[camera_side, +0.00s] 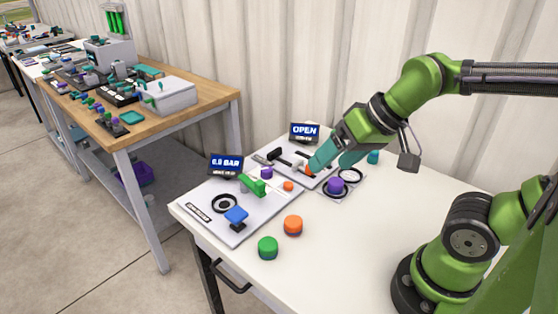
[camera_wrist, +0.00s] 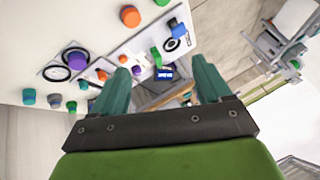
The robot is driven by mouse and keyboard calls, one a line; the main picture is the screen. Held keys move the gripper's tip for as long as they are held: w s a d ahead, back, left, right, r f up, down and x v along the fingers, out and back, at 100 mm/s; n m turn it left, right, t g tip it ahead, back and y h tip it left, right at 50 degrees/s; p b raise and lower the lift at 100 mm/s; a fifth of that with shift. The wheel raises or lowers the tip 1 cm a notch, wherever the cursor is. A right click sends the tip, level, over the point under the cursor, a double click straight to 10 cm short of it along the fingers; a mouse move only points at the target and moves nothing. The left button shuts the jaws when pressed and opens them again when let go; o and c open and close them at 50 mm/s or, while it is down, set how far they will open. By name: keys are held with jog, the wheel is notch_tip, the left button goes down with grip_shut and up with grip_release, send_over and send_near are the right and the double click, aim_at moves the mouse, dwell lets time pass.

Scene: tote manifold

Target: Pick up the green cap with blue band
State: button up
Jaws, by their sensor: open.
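A green cap (camera_side: 267,247) stands upright on the white table near its front edge in the side view. Its lower edge is darker, and I cannot clearly tell whether that is a blue band. It shows partly at the top edge of the wrist view (camera_wrist: 161,2). A smaller green cap (camera_wrist: 71,106) stands in a row of caps at the lower left of the wrist view. My gripper (camera_side: 328,166) is open over the back of the table, apart from the front green cap. Its two teal fingers also show in the wrist view (camera_wrist: 158,63), with nothing held between them.
An orange cap (camera_side: 293,226) stands beside the front green cap. A purple cap (camera_side: 335,186) sits on a small plate near my gripper. A panel (camera_side: 207,232) with a blue lever (camera_side: 236,215) and green handle (camera_side: 253,185) lies to the left. The table's right front is clear.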

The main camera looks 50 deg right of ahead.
jog(key=w+a+f+n+g+h, duration=0.1)
jog(key=w+a+f+g+h, duration=0.1)
jog(key=w+a+f+g, duration=0.55)
jog(key=t, duration=0.1)
send_over(267, 243)
jog(key=f, duration=0.9)
jog(key=shift+w+d+f, duration=0.1)
jog(key=shift+d+f, duration=0.15)
jog(key=shift+d, duration=0.05)
jog(key=shift+a+f, duration=0.15)
jog(key=shift+f, duration=1.2)
jog(key=shift+a+f, duration=0.1)
jog(key=shift+f, duration=1.25)
jog(key=shift+c, duration=0.4)
jog(key=c, duration=1)
jog(key=shift+c, duration=0.2)
jog(key=shift+r, duration=0.1)
